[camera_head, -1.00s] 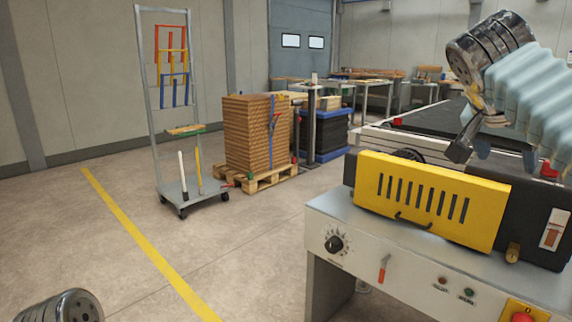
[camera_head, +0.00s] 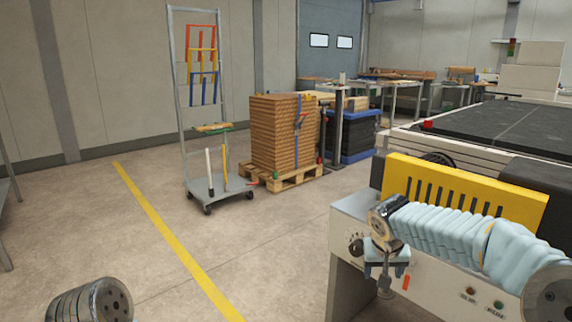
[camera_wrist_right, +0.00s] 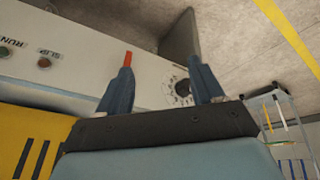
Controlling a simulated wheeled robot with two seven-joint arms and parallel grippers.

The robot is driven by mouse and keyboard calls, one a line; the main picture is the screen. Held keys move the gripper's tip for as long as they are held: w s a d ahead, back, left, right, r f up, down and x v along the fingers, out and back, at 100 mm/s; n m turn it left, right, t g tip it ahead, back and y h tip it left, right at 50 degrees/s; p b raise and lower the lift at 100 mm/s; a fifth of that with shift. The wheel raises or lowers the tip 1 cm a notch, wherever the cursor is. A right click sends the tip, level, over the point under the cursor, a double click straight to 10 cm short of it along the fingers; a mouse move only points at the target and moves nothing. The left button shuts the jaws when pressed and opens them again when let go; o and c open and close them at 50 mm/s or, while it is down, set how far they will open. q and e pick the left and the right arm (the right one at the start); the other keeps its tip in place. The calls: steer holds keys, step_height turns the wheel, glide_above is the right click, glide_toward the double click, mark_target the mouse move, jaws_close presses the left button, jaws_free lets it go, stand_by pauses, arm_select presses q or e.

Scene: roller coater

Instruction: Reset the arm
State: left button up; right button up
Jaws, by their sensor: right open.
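My right arm, in a pale blue sleeve, comes in from the right in the head view. Its gripper (camera_head: 384,284) hangs in front of the roller coater's (camera_head: 345,215) control panel, close to the dial and the red-handled lever. In the right wrist view the two fingers (camera_wrist_right: 158,85) are spread apart with nothing between them. The red lever (camera_wrist_right: 128,59) shows just behind the left fingertip, and the black dial (camera_wrist_right: 182,88) shows behind the right finger. Of my left arm only a metal joint (camera_head: 90,300) shows at the bottom left; the left gripper is out of the picture.
The yellow slotted guard (camera_head: 465,190) tops the machine, and a dark conveyor bed (camera_head: 500,125) lies behind it. A wheeled clamp rack (camera_head: 217,188) and a pallet of stacked boards (camera_head: 283,135) stand at the back. The floor left of the machine is clear.

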steer(key=s+a+f+n+g+y, duration=0.15)
steer(key=s+a+f, duration=0.25)
steer(key=f, duration=0.5)
steer(key=s+a+f+g+y, duration=0.1)
steer(key=s+a+f+y, duration=0.15)
steer(key=f, duration=0.65)
steer(key=s+a+f+g+y, duration=0.1)
steer(key=s+a+f, duration=0.35)
steer(key=f, duration=0.35)
steer(key=s+a+f, duration=0.1)
steer(key=s+f, duration=0.4)
steer(key=s, duration=0.3)
steer(key=s+a+f+m+y, duration=0.1)
steer(key=s+f, duration=0.5)
steer(key=s, duration=0.3)
steer(key=shift+s, duration=0.15)
steer(key=shift+m, duration=0.25)
